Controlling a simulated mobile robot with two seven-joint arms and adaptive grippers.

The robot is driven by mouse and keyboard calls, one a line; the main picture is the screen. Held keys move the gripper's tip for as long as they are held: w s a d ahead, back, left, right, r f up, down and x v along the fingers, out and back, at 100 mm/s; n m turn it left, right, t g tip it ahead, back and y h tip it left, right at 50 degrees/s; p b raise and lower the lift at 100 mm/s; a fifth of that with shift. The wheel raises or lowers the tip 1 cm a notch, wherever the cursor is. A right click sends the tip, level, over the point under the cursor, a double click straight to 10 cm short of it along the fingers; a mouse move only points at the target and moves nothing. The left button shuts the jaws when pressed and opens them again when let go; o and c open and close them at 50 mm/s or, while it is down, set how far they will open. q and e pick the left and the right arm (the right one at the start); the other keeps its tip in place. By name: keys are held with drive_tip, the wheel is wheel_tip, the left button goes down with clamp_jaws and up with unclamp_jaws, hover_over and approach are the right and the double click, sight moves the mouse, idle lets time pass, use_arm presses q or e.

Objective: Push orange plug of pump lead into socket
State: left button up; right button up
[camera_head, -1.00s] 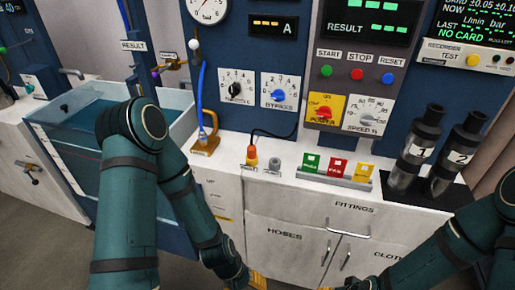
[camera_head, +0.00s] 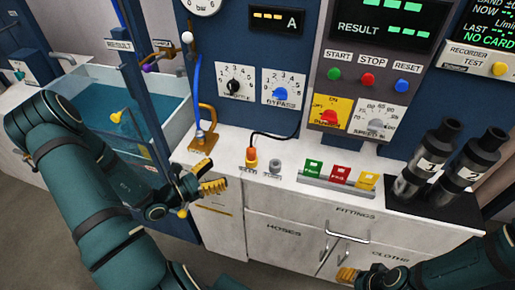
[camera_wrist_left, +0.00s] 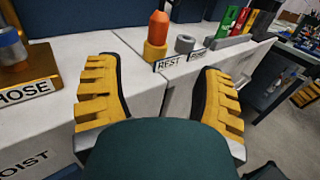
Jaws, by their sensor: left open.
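The orange plug (camera_head: 251,154) stands upright in its yellow rest on the white counter, with a black lead running up to the panel. A grey round socket (camera_head: 274,166) sits just to its right. In the left wrist view the orange plug (camera_wrist_left: 158,28) and the grey socket (camera_wrist_left: 185,44) are ahead, beyond the fingertips. My left gripper (camera_head: 205,190) is open and empty, in front of the counter edge, apart from the plug. My right gripper (camera_head: 347,274) is low by the cupboard doors; its finger gap is unclear.
Green, red and yellow blocks (camera_head: 340,173) stand in a rack right of the socket. A brass hose holder (camera_head: 205,140) stands left of the plug. Two dark cylinders (camera_head: 425,160) are at the right. A water tank (camera_head: 90,95) is at the left.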

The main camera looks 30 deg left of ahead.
sight(252, 152)
use_arm(q)
drive_tip(key=x, duration=0.8)
drive_tip(key=shift+s+b, duration=0.1)
drive_tip(key=shift+b, duration=0.25)
drive_tip(key=shift+a+r+b+x, duration=0.15)
drive_tip(key=shift+b+x, duration=0.1)
drive_tip(key=shift+x, duration=1.15)
drive_tip(key=shift+a+r+b+x, duration=0.1)
drive_tip(key=shift+r+b+x, duration=0.1)
drive_tip(key=shift+x, duration=1.15)
clamp_jaws()
